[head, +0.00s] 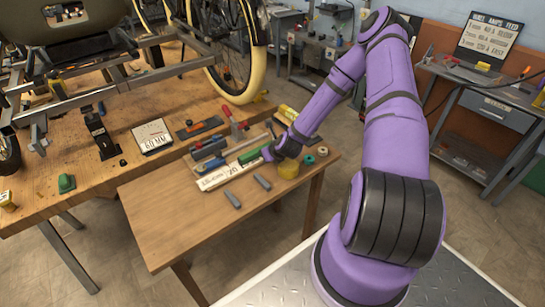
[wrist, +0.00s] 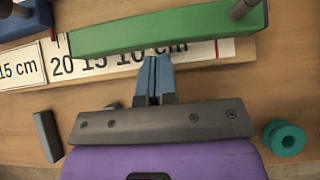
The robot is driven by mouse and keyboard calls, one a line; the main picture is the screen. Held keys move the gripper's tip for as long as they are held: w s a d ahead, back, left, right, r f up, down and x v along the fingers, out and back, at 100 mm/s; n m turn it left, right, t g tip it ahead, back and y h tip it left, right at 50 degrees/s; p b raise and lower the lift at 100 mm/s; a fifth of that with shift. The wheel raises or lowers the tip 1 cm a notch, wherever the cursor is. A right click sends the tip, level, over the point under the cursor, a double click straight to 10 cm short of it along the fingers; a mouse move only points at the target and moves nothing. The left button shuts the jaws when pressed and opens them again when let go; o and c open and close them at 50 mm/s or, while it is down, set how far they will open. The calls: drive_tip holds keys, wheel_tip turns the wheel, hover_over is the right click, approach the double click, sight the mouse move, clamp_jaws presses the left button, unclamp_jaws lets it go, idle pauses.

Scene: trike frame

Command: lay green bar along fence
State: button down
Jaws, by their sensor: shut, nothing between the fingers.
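The green bar (wrist: 150,30) lies across the top of the wrist view, over a white strip with printed centimetre numbers (wrist: 205,51). In the head view the green bar (head: 254,155) is on the small wooden table, partly hidden by my wrist. My gripper (wrist: 153,78) is shut and empty. Its blue fingertips are together over the numbered strip, just on the near side of the bar's long edge; I cannot tell whether they touch it. A dark grey post (wrist: 243,9) overlaps the bar's right end. I cannot tell for sure which part is the fence.
A grey block (wrist: 47,136) lies left of my gripper and a teal spool (wrist: 284,138) right. A blue piece (wrist: 25,20) is near the bar's left end. The table's front left (head: 170,220) is clear.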

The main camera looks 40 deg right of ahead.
drive_tip(key=shift+w, duration=0.5)
drive_tip(key=w, duration=0.6)
drive_tip(key=shift+a, duration=0.1)
drive_tip(key=shift+s, duration=0.1)
